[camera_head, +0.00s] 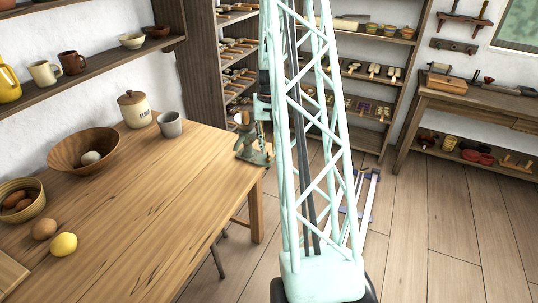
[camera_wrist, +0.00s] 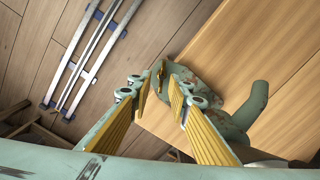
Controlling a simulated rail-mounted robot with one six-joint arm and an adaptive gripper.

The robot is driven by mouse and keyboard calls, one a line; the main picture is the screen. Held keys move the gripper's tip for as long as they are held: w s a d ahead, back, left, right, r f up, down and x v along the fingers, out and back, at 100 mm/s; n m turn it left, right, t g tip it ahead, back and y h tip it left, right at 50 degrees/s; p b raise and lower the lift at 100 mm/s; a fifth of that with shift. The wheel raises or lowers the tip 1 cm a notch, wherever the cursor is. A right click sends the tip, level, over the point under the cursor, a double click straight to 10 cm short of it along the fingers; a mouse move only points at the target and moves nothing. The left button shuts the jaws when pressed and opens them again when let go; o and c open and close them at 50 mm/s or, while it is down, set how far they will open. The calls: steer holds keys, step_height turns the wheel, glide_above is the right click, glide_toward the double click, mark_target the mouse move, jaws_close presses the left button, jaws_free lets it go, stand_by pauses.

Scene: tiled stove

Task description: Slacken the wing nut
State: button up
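A green hand-cranked grinder or mincer (camera_head: 245,143) stands at the right end of the wooden table, partly overlapped by my arm. In the wrist view its green body (camera_wrist: 205,90) lies beyond and to the right of my fingers, with a curved pipe-like part at the right. A small brass-coloured piece (camera_wrist: 161,71), which looks like the wing nut, shows just past my fingertips, near the gap between them. My gripper (camera_wrist: 161,92) is open, its two yellow-padded fingers apart with nothing seen between them. I cannot tell whether a fingertip touches the brass piece.
The wooden table (camera_head: 150,205) holds a wooden bowl (camera_head: 70,163), a flour jar (camera_head: 133,108), a grey cup (camera_head: 170,124) and a lemon (camera_head: 63,244). Its front middle is clear. Shelves (camera_head: 385,100) stand behind; a workbench (camera_head: 480,105) is at the right. Open floor lies right of the table.

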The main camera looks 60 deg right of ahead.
mark_target(268, 158)
steer(key=shift+f, duration=1.5)
steer(key=shift+c, duration=0.4)
jaws_close()
